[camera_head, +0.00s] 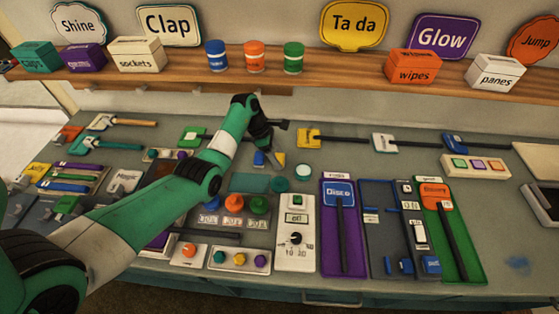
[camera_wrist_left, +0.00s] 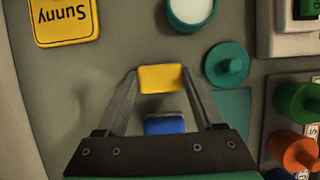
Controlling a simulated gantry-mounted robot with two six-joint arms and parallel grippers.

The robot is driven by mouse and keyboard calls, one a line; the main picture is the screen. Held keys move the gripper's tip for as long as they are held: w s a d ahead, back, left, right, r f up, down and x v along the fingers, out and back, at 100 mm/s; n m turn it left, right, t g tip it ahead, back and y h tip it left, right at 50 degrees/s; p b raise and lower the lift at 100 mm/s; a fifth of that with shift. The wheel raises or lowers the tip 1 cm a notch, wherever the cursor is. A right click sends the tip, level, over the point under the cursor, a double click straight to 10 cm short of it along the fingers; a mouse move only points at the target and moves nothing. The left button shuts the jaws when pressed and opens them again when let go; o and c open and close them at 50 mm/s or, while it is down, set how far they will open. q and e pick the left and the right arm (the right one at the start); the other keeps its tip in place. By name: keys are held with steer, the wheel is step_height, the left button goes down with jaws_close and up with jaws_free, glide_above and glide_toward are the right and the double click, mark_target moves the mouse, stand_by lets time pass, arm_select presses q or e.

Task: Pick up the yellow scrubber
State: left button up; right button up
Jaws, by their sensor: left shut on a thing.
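The yellow scrubber (camera_wrist_left: 160,77) is a small yellow block between the fingertips of my left gripper (camera_wrist_left: 160,75) in the left wrist view. The gripper is shut on it, with a finger at each side. In the head view the scrubber (camera_head: 280,159) shows at the gripper (camera_head: 270,157), above the middle of the grey bench. I cannot tell whether it touches the bench. A small blue block (camera_wrist_left: 165,124) shows between the fingers nearer the palm, and beside the gripper in the head view (camera_head: 259,158). My right gripper is not in view.
A teal knobbed lid (camera_wrist_left: 227,64) and a round green container with a pale top (camera_wrist_left: 192,12) are close by. A yellow Sunny sign (camera_wrist_left: 64,20) lies beyond. Panels with knobs (camera_head: 234,203) stand in front. A wooden shelf (camera_head: 330,72) runs behind.

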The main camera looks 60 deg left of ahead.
arm_select(q)
steer(key=shift+c, duration=1.1)
steer(key=shift+r+p, duration=0.4)
steer(key=shift+r, duration=0.3)
steer(key=s+d+p, duration=0.2)
steer(key=d, duration=0.1)
steer(key=shift+d+r+p, duration=0.1)
steer(key=shift+d+p, duration=0.15)
steer(key=shift+p, duration=0.05)
step_height(320, 180, up, 14)
steer(key=p, duration=0.5)
steer(key=shift+f+p, duration=0.25)
steer(key=shift+p, duration=0.15)
